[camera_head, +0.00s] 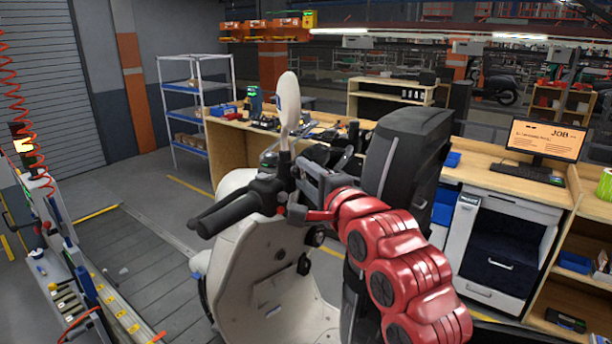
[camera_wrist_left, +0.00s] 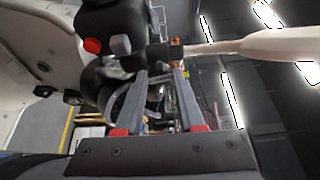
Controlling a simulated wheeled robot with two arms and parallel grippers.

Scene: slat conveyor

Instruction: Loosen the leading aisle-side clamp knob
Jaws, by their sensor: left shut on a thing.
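A cream scooter body (camera_head: 265,285) stands on the slat conveyor (camera_head: 150,270), with a black handlebar grip (camera_head: 228,215) and an upright pale mirror (camera_head: 288,100). My left gripper (camera_head: 300,186) is at the handlebar near the foot of the mirror stem. In the left wrist view its two grey fingers (camera_wrist_left: 160,72) close on a dark fitting (camera_wrist_left: 158,56) at the stem's base. The mirror (camera_wrist_left: 285,42) extends to the right there, and a red button (camera_wrist_left: 92,45) shows on the handlebar. I cannot make out a clamp knob in either view. My right gripper is not in view.
A long wooden bench (camera_head: 225,150) with tools and parts runs behind the scooter. A workstation with a monitor (camera_head: 541,140) stands at the right. A rail with small fixtures (camera_head: 100,290) edges the conveyor at the left. A blue-white shelf (camera_head: 196,88) stands behind.

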